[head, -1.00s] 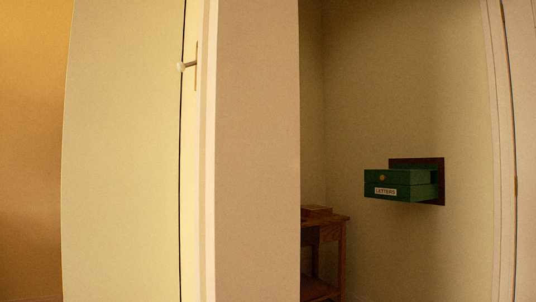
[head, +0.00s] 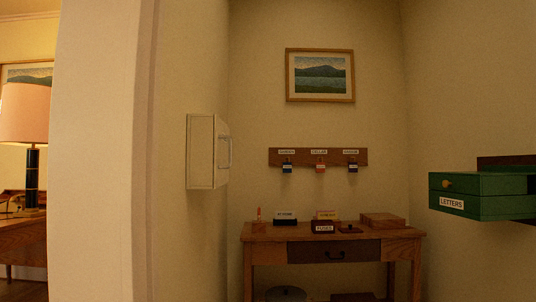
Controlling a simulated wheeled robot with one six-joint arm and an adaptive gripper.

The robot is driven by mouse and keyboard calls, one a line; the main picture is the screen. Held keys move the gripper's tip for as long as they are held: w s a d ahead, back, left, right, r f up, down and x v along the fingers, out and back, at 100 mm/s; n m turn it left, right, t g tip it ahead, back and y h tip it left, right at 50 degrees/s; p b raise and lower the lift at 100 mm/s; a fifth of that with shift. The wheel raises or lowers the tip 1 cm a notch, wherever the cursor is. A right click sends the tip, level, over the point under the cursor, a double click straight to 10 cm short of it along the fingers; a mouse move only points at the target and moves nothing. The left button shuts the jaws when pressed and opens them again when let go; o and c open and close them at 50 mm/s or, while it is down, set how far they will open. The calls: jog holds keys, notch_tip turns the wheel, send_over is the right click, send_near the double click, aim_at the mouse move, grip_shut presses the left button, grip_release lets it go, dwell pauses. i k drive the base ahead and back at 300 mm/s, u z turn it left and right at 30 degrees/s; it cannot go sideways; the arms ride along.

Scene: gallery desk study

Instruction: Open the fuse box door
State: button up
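A pale cream box (head: 202,151), which looks like the fuse box, is mounted on the left wall of the alcove in the head view. Its door (head: 223,152) faces right and looks shut. A vertical bar handle (head: 229,152) stands out from the door. I see no label on the box. My gripper and arm do not show in this view, so nothing touches the box or its handle.
A wooden desk (head: 262,233) with a drawer stands at the back wall, with small labelled items on top. A green LETTERS box (head: 480,193) juts from the right wall. A pale wall edge (head: 95,150) stands close on the left. Padlocks hang on a rack (head: 303,157).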

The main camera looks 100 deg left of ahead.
aim_at(223, 142)
jog(key=i, duration=0.5)
jog(key=u, duration=3)
jog(key=i, duration=0.85)
jog(key=z, duration=0.5)
jog(key=i, duration=0.7)
jog(key=u, duration=0.25)
